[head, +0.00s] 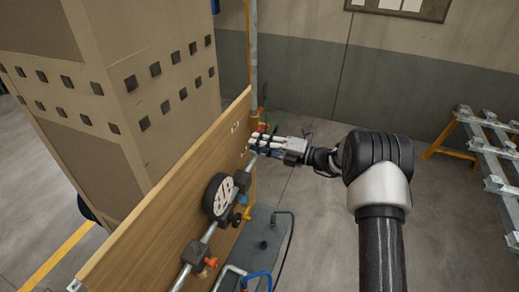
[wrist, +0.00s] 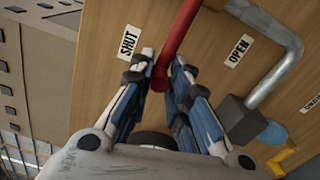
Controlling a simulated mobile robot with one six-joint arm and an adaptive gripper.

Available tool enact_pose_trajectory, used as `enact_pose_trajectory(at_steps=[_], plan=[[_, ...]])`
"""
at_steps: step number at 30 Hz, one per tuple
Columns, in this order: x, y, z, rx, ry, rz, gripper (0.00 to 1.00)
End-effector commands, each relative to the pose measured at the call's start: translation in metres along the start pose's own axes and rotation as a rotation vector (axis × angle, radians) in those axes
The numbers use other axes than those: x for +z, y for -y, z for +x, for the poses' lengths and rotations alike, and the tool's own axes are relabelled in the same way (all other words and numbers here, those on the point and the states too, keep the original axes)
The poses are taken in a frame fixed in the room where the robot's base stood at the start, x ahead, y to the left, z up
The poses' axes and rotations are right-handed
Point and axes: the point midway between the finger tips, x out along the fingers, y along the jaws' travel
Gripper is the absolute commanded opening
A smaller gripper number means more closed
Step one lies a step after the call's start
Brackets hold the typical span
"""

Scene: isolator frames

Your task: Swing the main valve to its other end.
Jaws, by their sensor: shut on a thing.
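The main valve shows as a red lever (wrist: 183,30) in the wrist view, in front of a wooden board. It runs from the top edge down to a rounded end between my fingers. A "SHUT" label (wrist: 129,42) is on its left and an "OPEN" label (wrist: 239,50) on its right; the lever lies between them. My gripper (wrist: 163,60) is shut on the lever near its rounded end. In the head view my gripper (head: 262,142) is at the board's far end, where the fingers hide most of the lever. The lever's pivot is out of the wrist view.
The wooden board (head: 150,235) carries a black round gauge (head: 219,195), grey pipes, an orange handle (head: 210,262) and a yellow handle (head: 247,213). A grey bench (head: 265,235) with hoses stands beside it. A metal rack (head: 490,145) stands far right. Floor around my arm is clear.

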Motion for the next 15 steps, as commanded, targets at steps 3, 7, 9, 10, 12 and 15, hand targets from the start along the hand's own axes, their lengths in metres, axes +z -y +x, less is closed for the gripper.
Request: enact_pose_trajectory(at_steps=[3, 7, 9, 10, 12, 15], plan=[[0.0055, -0.0081, 0.0010, 0.012, 0.003, -0.010, 0.00], [0.0062, -0.0086, 0.0010, 0.012, 0.005, -0.011, 0.00], [0.0064, -0.0089, 0.0009, 0.013, 0.005, -0.011, 0.00], [0.0065, -0.0090, 0.0009, 0.013, 0.005, -0.012, 0.00], [0.0066, -0.0092, 0.0008, 0.013, 0.006, -0.013, 0.00], [0.0069, -0.0092, 0.0008, 0.012, 0.006, -0.013, 0.22]])
